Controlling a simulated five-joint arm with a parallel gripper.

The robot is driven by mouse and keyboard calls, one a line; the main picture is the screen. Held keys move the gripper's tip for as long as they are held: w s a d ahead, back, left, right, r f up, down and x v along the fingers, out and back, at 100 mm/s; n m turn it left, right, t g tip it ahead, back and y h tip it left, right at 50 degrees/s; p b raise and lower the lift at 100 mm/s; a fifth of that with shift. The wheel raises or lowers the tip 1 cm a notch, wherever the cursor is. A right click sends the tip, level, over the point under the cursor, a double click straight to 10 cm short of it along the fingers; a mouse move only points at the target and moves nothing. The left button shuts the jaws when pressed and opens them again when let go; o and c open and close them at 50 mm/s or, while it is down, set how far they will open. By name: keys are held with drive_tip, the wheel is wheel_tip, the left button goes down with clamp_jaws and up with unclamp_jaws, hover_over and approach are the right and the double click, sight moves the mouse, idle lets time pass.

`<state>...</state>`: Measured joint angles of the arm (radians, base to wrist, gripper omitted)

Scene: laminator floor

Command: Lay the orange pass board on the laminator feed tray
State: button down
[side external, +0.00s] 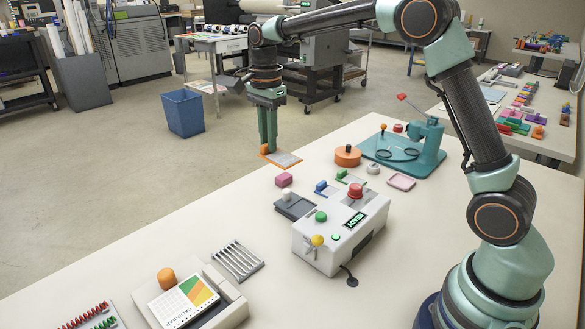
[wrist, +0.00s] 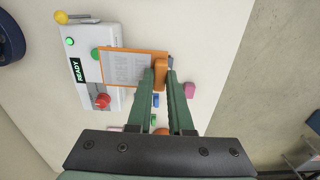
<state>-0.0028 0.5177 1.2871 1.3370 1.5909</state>
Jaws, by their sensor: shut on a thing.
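My gripper (side external: 267,148) is shut on the orange pass board (side external: 268,150) at its orange end. The board has a grey-white printed panel and juts out to the right of the fingers in the side external view. It looks held above the table, near the far edge; its exact height is hard to tell. In the wrist view, the board (wrist: 128,68) extends left from my fingertips (wrist: 161,80) and overlaps the white laminator (wrist: 93,50). The laminator (side external: 340,228) has a green READY display. Its dark grey feed tray (side external: 293,207) is at its left; the board mostly hides it in the wrist view.
A pink block (side external: 284,180), an orange roll (side external: 347,156) and a teal press (side external: 405,152) stand near the laminator. The laminator carries a red knob (side external: 355,191) and a yellow ball knob (side external: 317,240). A slotted rack (side external: 237,261) lies front left.

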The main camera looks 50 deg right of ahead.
drive_tip(key=r, duration=0.1)
hover_over(298, 206)
wheel_tip(298, 206, down, 14)
drive_tip(key=shift+s+f, duration=0.1)
drive_tip(key=shift+f, duration=2.65)
drive_tip(key=shift+f, duration=0.15)
drive_tip(key=c, duration=0.8)
unclamp_jaws()
